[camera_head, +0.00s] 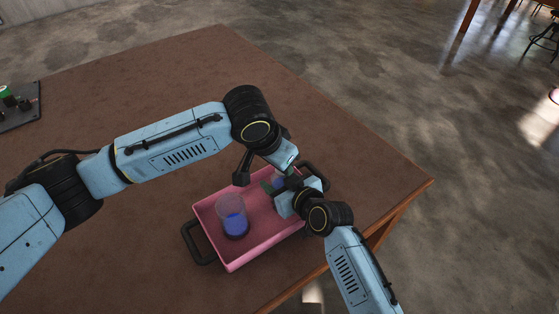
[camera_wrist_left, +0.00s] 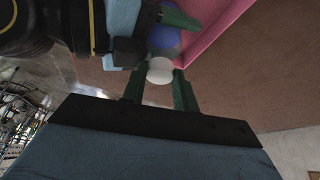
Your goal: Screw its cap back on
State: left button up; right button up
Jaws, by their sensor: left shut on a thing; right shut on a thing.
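A white round cap (camera_wrist_left: 160,72) is between the green fingers of my left gripper (camera_wrist_left: 159,80) in the left wrist view. A clear bottle with blue contents (camera_wrist_left: 163,40) lies in line with the cap, close against it. I cannot tell whether the cap is seated on its neck. My right gripper (camera_head: 272,187) is shut on this bottle, which shows only partly in the head view (camera_head: 278,180), at the right end of the pink tray. My left gripper (camera_head: 288,160) is just above it in the head view; its fingertips are mostly hidden there.
The pink tray (camera_head: 233,266) has dark handles and stands near the brown table's (camera_head: 130,235) right edge. A clear beaker with blue liquid (camera_head: 233,220) stands in its left part. A dark rack with a green-topped item (camera_head: 18,108) is at far left. The table's back is clear.

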pick_arm(q)
jog(key=shift+s+f, duration=0.25)
jog(key=shift+f, duration=0.25)
jog(key=shift+s+f, duration=0.2)
jog(key=shift+f, duration=0.3)
dwell(0.3)
jog(key=o, duration=0.6)
jog(key=shift+d, duration=0.1)
jog(key=v, duration=0.4)
jog(key=shift+w+r, duration=0.15)
jog(key=shift+w+r, duration=0.1)
jog(key=c, duration=0.5)
jog(key=shift+o, duration=0.2)
